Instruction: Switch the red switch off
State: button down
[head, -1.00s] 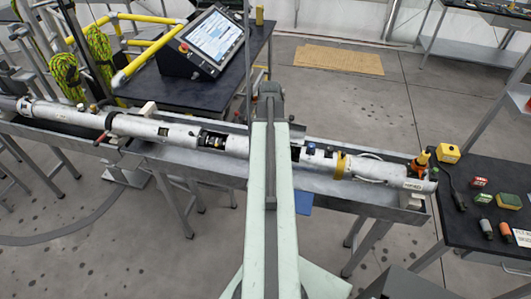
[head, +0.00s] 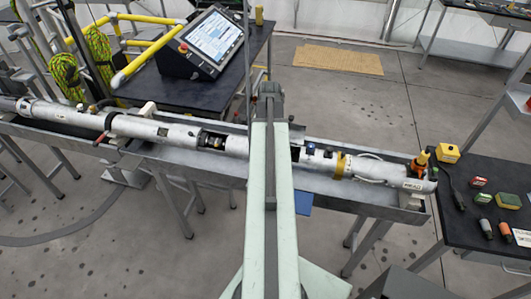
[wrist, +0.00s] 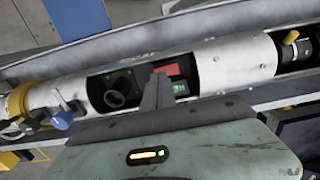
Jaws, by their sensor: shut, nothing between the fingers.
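A red switch (wrist: 173,70) shows in the wrist view inside a dark opening of the white tube (wrist: 230,68). A small green patch (wrist: 180,88) lies just below it. I cannot tell which way the switch is set. My gripper (wrist: 157,80) is shut and empty, its fingertips over the opening just left of the red switch and partly covering it. I cannot tell whether they touch it. In the head view my arm hides the gripper and the switch; the white tube (head: 180,134) runs across, lying in a metal trough.
A round dark fitting (wrist: 118,92) sits in the opening left of my fingers. The trough (head: 340,192) has raised edges. A yellow ring (head: 341,166) circles the tube to the right. A black table (head: 475,205) with small items stands at the right, a monitor (head: 211,37) at the back.

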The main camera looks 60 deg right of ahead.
jog(key=shift+f+b, duration=1)
jog(key=shift+f, duration=0.05)
dwell(0.6)
jog(key=shift+r, duration=0.1)
notch_tip(320, 180, up, 7)
jog(key=p, duration=0.7)
dwell(0.3)
